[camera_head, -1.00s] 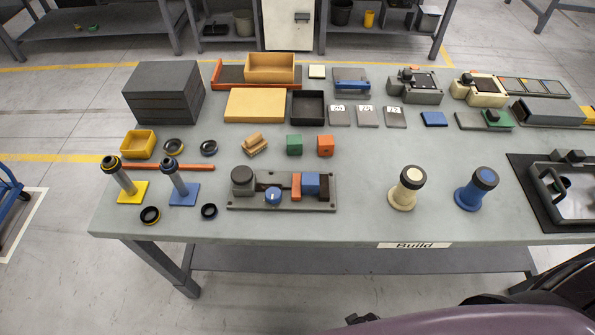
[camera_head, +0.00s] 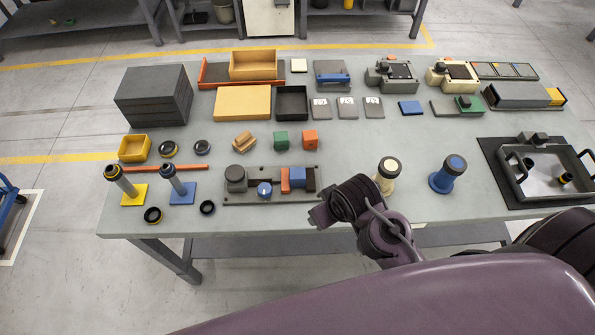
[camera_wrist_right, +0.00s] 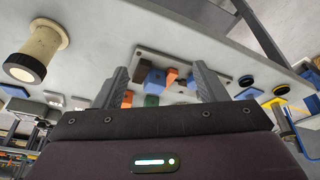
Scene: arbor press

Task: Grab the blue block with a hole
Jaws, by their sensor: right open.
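A blue block (camera_head: 297,178) sits on a dark grey base plate (camera_head: 243,197) between an orange piece (camera_head: 285,183) and a dark block. I cannot make out a hole in it. In the right wrist view the blue block (camera_wrist_right: 155,78) and the plate (camera_wrist_right: 148,50) show beyond the fingers. My right gripper (camera_head: 318,216) is at the table's front edge, to the right of and nearer than the plate. In the wrist view the right gripper (camera_wrist_right: 159,68) is open with nothing between its fingers, apart from the block. My left gripper is not in view.
Two posts on yellow (camera_head: 134,195) and blue (camera_head: 184,194) bases stand left. Mid-table is fairly clear.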

